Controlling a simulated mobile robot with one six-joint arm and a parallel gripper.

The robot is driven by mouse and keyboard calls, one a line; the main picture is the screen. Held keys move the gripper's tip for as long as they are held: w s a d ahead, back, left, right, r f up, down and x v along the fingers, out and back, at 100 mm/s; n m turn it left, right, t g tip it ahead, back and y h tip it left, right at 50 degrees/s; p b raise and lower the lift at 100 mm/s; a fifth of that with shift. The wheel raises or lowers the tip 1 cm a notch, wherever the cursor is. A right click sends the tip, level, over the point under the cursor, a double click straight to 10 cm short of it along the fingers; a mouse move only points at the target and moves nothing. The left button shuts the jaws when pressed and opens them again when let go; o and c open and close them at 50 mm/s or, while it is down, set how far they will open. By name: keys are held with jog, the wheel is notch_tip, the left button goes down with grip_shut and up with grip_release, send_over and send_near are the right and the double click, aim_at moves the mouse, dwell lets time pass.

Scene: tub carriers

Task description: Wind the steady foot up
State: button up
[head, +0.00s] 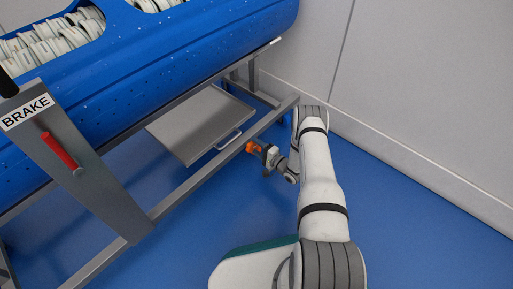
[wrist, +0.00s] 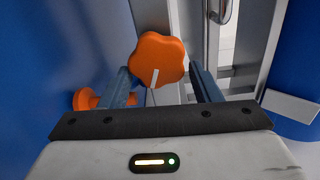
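An orange lobed knob (wrist: 158,58) with a white mark on its face shows in the wrist view. My gripper (wrist: 160,72) is open, with one finger left of the knob and one right of it. There is a gap at the right finger; I cannot tell whether the left one touches. A second orange round part (wrist: 86,99), possibly the steady foot's pad, shows at lower left, partly hidden by the left finger. In the head view the orange knob (head: 252,147) is small, beside the carrier's lower rail, with my gripper (head: 262,152) close to its right.
A blue perforated tub (head: 170,65) lies in a grey frame (head: 200,175). A metal tray (head: 200,124) with a handle sits below it. A BRAKE panel with a red lever (head: 60,150) is at left. A pale wall (head: 420,90) stands close right of my arm. Blue floor is clear in front.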

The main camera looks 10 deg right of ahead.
jog(key=o, duration=0.3)
jog(key=shift+s+a, duration=0.1)
jog(key=shift+a, duration=0.05)
jog(key=p+v, duration=0.3)
jog(key=v, duration=0.4)
jog(key=shift+s+d, duration=0.3)
